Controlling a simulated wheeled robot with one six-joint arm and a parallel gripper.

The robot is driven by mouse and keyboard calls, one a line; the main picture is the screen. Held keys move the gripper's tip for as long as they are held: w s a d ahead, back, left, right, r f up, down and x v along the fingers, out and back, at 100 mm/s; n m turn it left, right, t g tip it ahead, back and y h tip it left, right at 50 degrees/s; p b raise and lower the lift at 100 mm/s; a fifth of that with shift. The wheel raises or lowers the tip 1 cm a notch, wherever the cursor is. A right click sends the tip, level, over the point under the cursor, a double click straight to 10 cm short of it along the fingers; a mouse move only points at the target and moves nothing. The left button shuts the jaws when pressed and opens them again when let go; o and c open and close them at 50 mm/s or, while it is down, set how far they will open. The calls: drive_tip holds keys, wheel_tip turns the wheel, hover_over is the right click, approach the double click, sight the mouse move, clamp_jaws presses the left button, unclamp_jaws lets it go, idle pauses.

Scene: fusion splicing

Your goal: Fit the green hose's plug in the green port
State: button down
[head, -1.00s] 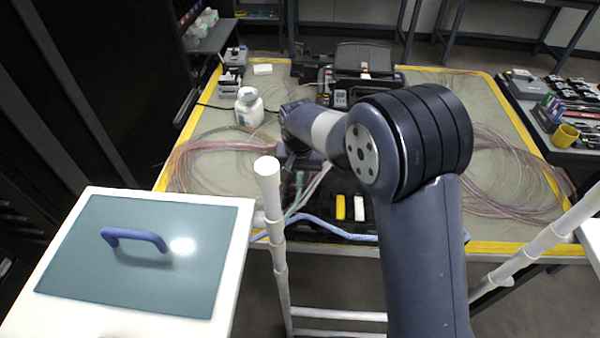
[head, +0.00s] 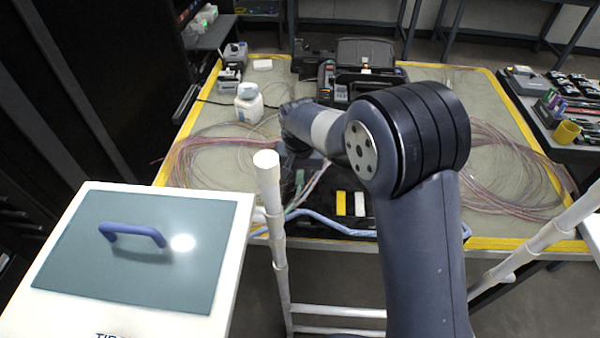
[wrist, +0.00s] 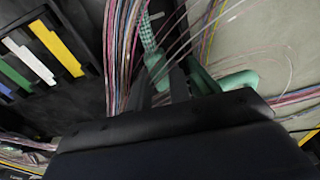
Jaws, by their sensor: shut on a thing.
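In the wrist view, a green hose piece (wrist: 227,82) lies to the right of my fingers, and a green checkered length (wrist: 148,38) runs up beyond them. My gripper (wrist: 172,82) is shut on the green hose; its dark fingers hide the held part, so I cannot tell whether the plug itself is between them. In the head view, a bit of green (head: 299,178) shows just below my wrist, and my fingertips are hidden there. I cannot make out the green port for certain in either view.
Beside the gripper, a dark tray holds colored strips, including yellow (wrist: 57,46), white (wrist: 30,58) and green (wrist: 14,76). Bundles of thin pink cables (wrist: 115,60) crowd the gripper. A white bottle (head: 249,104) and a black splicer (head: 363,75) stand on the table.

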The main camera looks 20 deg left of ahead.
sight(299, 181)
drive_tip(key=shift+f, duration=0.45)
idle(0.4)
drive_tip(key=c, duration=1.2)
unclamp_jaws()
drive_tip(key=shift+d, duration=0.1)
drive_tip(key=shift+c, duration=0.2)
drive_tip(key=shift+r, duration=0.3)
wheel_tip(299, 181, up, 10)
drive_tip(key=s, duration=0.1)
drive_tip(key=shift+d+r, duration=0.15)
drive_tip(key=shift+d, duration=0.05)
